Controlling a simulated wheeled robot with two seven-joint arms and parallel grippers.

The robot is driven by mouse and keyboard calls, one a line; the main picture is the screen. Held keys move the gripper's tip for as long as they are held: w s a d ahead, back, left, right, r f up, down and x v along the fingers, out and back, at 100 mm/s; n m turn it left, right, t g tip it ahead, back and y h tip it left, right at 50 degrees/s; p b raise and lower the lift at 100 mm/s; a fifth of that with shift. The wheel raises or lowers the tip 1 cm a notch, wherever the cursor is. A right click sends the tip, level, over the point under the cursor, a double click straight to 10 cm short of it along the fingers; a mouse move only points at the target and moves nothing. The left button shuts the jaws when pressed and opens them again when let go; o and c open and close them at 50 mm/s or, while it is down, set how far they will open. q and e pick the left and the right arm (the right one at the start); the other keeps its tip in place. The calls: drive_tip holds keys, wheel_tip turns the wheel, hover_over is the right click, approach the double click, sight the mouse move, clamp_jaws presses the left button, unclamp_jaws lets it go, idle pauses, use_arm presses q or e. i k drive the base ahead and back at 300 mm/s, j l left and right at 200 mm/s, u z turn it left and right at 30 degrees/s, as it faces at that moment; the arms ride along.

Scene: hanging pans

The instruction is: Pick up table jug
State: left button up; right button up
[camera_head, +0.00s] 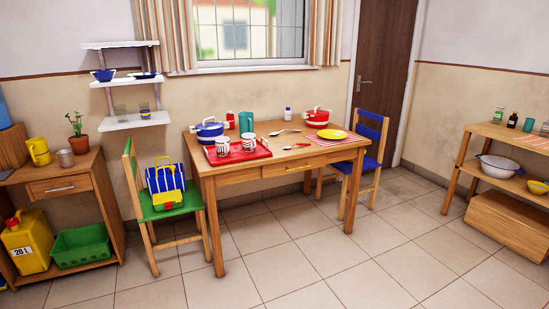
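A teal jug (246,122) stands upright on the wooden table (285,156), near the back edge by the wall. It is small in the view, and its lower part is close behind the red tray and cups. A yellow jug (39,151) stands on the wooden cabinet at the far left. Neither of my grippers shows in the head view.
Around the teal jug are a blue pot (209,130), a red tray (237,153) with two cups, a white bottle (287,114) and a red pot (316,117). A green chair (160,210) and a blue chair (368,140) flank the table. The tiled floor in front is clear.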

sight(245, 118)
drive_tip(key=i, duration=1)
drive_tip(key=i+j+z, duration=0.1)
drive_tip(key=i, duration=0.9)
drive_tip(key=i+j+z, duration=0.1)
drive_tip(key=i, duration=0.9)
